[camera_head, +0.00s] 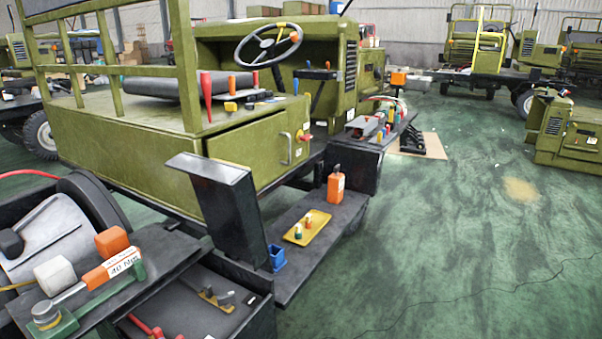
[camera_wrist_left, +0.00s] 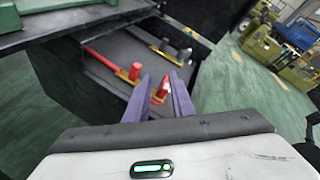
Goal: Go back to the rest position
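My left gripper (camera_wrist_left: 158,76) shows in the left wrist view as two purple fingers with a gap between them. It is open and points at an open dark drawer (camera_wrist_left: 125,52). A small red piece (camera_wrist_left: 160,90) shows in the gap between the fingers; it seems to lie beyond them, apart from any grip. A red-handled tool (camera_wrist_left: 108,64) lies in the drawer to the left of the fingertips. In the head view neither gripper shows. My right gripper is in no view.
The drawer is under a dark bench top (camera_head: 20,312) holding a torque wrench (camera_head: 95,276). A green vehicle chassis (camera_head: 130,145) stands behind, with a dark shelf (camera_head: 300,262) carrying a yellow tray (camera_head: 306,228) and blue cup (camera_head: 277,257). Green floor (camera_head: 450,240) is clear at right.

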